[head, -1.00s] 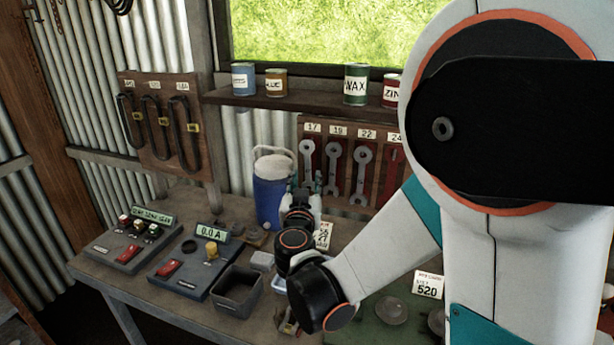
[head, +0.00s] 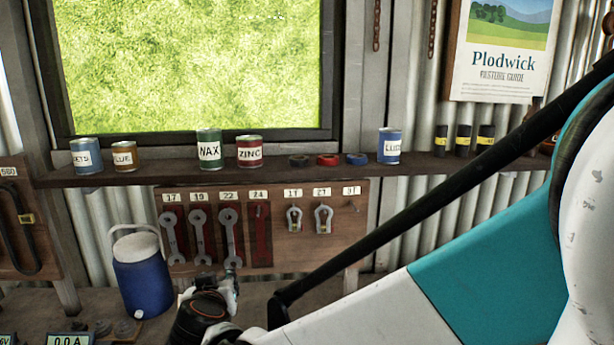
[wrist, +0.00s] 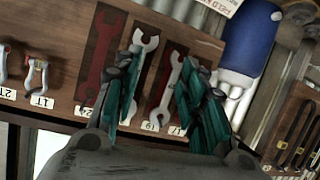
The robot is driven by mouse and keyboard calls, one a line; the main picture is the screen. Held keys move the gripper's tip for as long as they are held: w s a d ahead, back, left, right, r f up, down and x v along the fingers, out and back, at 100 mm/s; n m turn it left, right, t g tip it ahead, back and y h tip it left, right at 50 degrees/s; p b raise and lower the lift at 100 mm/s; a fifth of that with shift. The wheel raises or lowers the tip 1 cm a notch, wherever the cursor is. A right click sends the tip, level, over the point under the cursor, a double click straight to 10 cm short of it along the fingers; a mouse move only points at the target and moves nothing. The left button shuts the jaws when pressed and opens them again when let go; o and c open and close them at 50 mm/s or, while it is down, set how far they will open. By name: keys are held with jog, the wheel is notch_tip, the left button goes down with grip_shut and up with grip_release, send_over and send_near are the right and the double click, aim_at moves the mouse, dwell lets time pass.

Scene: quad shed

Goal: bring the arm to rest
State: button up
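My gripper (wrist: 160,68) is open in the wrist view, with its two teal-padded fingers apart and nothing between them. Behind the fingers is the wooden tool board with wrenches. In the head view my gripper (head: 231,282) is small, at the lower middle, in front of the board's lower edge. My white and teal arm fills the lower right of the head view and hides part of the bench.
The tool board (head: 338,222) holds wrenches, shackles and a bare red outline under 24. A blue jug (head: 142,275) stands left of the gripper. The shelf (head: 300,167) above bears cans, including WAX (head: 208,152) and ZINC (head: 249,154). Much of the bench is out of view.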

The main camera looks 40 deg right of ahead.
jog(key=s+a+f+n+g+y, duration=0.1)
jog(key=s+a+n+g+y, duration=0.1)
jog(key=s, duration=0.7)
jog(key=s+a+f+n+g+y, duration=0.2)
jog(key=s+a+y, duration=0.1)
jog(key=s, duration=0.6)
jog(key=shift+a+f+n+g+y+b, duration=0.15)
jog(key=shift+n+g+y+b, duration=0.2)
jog(key=shift+y, duration=0.45)
jog(key=shift+c, duration=0.6)
